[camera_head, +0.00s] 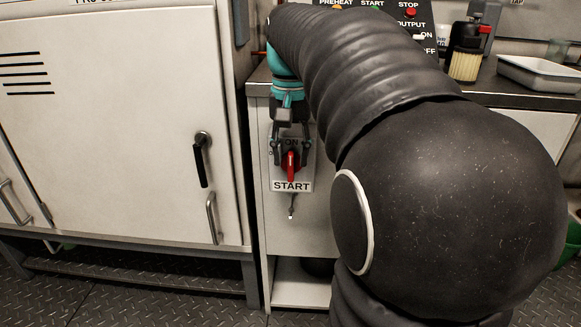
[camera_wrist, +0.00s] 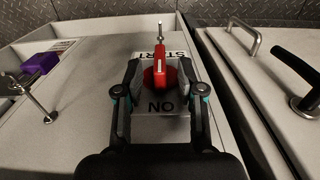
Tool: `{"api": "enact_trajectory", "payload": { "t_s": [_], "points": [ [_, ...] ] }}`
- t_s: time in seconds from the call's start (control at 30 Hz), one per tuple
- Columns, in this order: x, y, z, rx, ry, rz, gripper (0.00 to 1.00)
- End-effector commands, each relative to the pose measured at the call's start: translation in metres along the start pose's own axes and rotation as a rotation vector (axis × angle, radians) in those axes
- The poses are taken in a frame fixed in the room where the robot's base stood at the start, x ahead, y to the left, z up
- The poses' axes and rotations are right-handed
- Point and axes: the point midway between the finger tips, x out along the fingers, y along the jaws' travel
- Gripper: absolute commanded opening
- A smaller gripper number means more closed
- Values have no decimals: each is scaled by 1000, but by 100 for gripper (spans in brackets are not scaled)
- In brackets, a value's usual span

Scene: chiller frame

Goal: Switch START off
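The START switch is a red rotary knob (camera_head: 291,166) on a white plate (camera_head: 306,178) labelled ON above and START below, on a pale cabinet front. Its raised grip stands upright, in line with ON. In the wrist view the red knob (camera_wrist: 160,73) sits between the two fingers of my gripper (camera_wrist: 159,80), with ON on the near side and START beyond it. The fingers are apart, one on each side, with visible gaps to the red grip. My gripper (camera_head: 290,142) covers the plate's upper part in the head view. An OFF mark is not readable on the plate.
A small metal lever (camera_head: 291,206) sticks out below the plate. A cabinet door with a black handle (camera_head: 201,160) and a grey pull (camera_head: 213,218) stands left. A panel with buttons (camera_head: 410,13) and a tray (camera_head: 540,72) are on the counter. My arm hides much of the right.

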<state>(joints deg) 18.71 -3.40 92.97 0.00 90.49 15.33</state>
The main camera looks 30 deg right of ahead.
Motion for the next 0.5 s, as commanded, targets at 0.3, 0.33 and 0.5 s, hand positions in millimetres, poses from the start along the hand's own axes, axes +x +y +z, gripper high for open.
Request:
{"api": "enact_trajectory", "payload": {
  "t_s": [0.3,0.33,0.5],
  "points": [
    [22,0,0,0,2,0,39],
    [23,0,0,0,2,0,39],
    [23,0,0,0,2,0,39]
  ]
}}
